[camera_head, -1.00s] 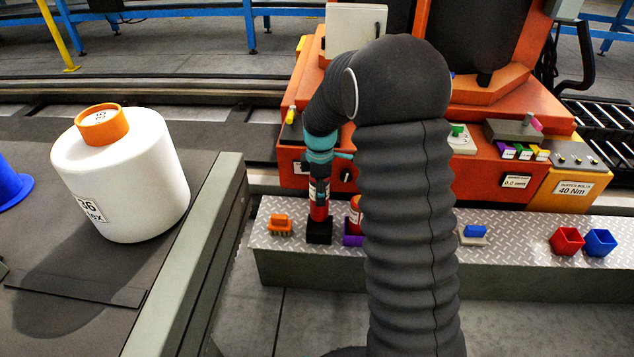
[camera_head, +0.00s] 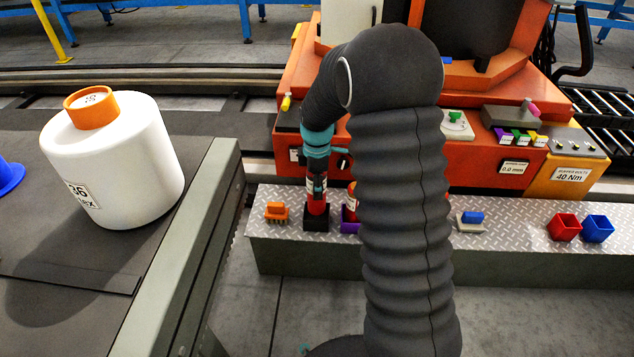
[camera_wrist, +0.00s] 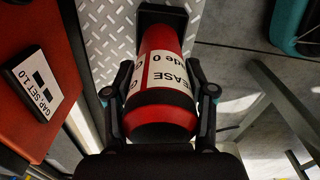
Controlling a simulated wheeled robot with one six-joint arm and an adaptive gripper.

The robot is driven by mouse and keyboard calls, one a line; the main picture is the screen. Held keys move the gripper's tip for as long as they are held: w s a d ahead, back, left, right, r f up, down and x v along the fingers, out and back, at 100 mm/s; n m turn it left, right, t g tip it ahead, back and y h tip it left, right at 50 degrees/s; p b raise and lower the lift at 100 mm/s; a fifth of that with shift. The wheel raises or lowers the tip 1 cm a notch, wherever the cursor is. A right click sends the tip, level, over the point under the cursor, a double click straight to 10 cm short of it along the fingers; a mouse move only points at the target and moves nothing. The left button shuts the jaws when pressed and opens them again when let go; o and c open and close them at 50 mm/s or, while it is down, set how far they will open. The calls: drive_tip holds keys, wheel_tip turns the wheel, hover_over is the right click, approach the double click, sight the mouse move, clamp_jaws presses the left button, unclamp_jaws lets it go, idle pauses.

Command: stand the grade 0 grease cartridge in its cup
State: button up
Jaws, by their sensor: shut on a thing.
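The grade 0 grease cartridge (camera_wrist: 163,75) is red with a white label and a black band. In the head view the cartridge (camera_head: 316,207) stands upright at the black cup (camera_head: 316,222) on the metal step. My gripper (camera_head: 317,185) is shut on the cartridge from above. In the wrist view my gripper (camera_wrist: 164,95) has one finger on each side of it. The black cup also shows at the cartridge's far end in the wrist view (camera_wrist: 163,14). The cartridge's lower end appears to be inside the cup; how deep it sits is hidden.
Another red cartridge (camera_head: 351,203) stands in a purple cup (camera_head: 349,227) just right, partly behind my arm. An orange brush-like item (camera_head: 276,211) lies left of the black cup. Red (camera_head: 563,228) and blue (camera_head: 598,229) cups stand farther right. The orange machine (camera_head: 420,165) rises behind.

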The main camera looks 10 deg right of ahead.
drive_tip(key=shift+f+b, duration=1.3)
drive_tip(key=shift+f, duration=1.2)
drive_tip(key=shift+f, duration=0.3)
drive_tip(key=o, duration=1.2)
drive_tip(key=shift+o, duration=0.2)
drive_tip(key=shift+r, duration=0.1)
wheel_tip(320, 180, up, 12)
drive_tip(key=shift+f, duration=0.1)
